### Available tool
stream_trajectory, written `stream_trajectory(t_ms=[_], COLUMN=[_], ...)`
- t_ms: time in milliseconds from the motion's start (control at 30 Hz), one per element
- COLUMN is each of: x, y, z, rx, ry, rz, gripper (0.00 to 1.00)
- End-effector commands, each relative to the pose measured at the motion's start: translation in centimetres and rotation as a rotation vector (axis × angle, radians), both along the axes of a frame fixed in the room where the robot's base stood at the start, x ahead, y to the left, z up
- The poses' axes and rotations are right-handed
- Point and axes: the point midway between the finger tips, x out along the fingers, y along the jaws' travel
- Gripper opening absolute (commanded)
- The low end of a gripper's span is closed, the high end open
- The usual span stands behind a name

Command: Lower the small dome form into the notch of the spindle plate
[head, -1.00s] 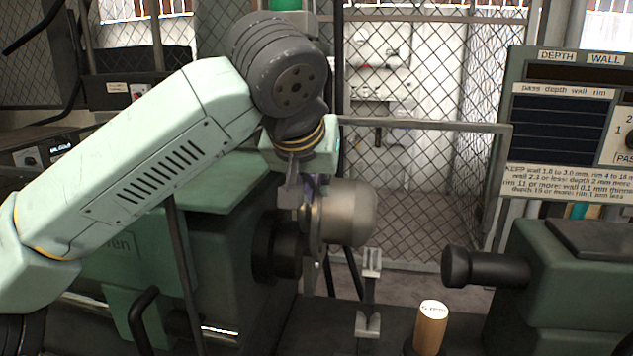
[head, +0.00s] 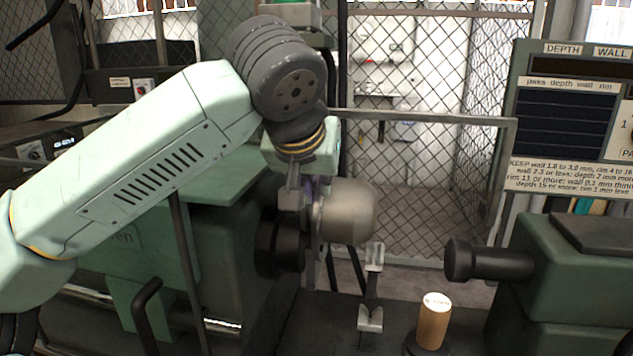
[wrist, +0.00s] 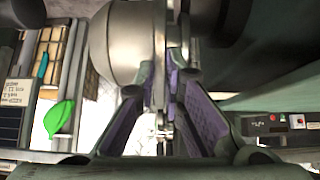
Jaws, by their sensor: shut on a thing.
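The small dome form (head: 348,212) is a grey metal dome on its side, its rounded end facing right, away from the spindle. My gripper (head: 304,196) reaches down from above and is shut on the flange at its flat left end. The wrist view also shows the dome (wrist: 118,45), with the purple-padded fingers (wrist: 165,95) on either side of its thin flange. The dark spindle head (head: 278,245) is directly left of the form. The spindle plate and its notch are mostly hidden by my gripper and the form; I cannot tell whether the form is seated.
A dark tailstock nose (head: 485,262) points at the dome from the right, with a clear gap. A grey bracket (head: 371,290) and a tan cylinder (head: 434,320) stand below right. A mesh fence (head: 430,180) is behind. A gauge board (head: 565,120) stands right.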

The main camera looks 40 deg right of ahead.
Motion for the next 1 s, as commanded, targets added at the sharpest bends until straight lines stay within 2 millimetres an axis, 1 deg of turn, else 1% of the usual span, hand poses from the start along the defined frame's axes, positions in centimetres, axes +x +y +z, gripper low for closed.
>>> stream_trajectory(t_ms=[233,700,1000], x=[0.0,0.0,0.0], y=[0.0,-0.1,-0.1], z=[0.0,-1.3,-1.3], rx=[-0.002,-0.001,-0.002], ry=[-0.002,-0.002,-0.002], rz=[0.0,-0.001,0.0], gripper=[0.0,0.0,0.0])
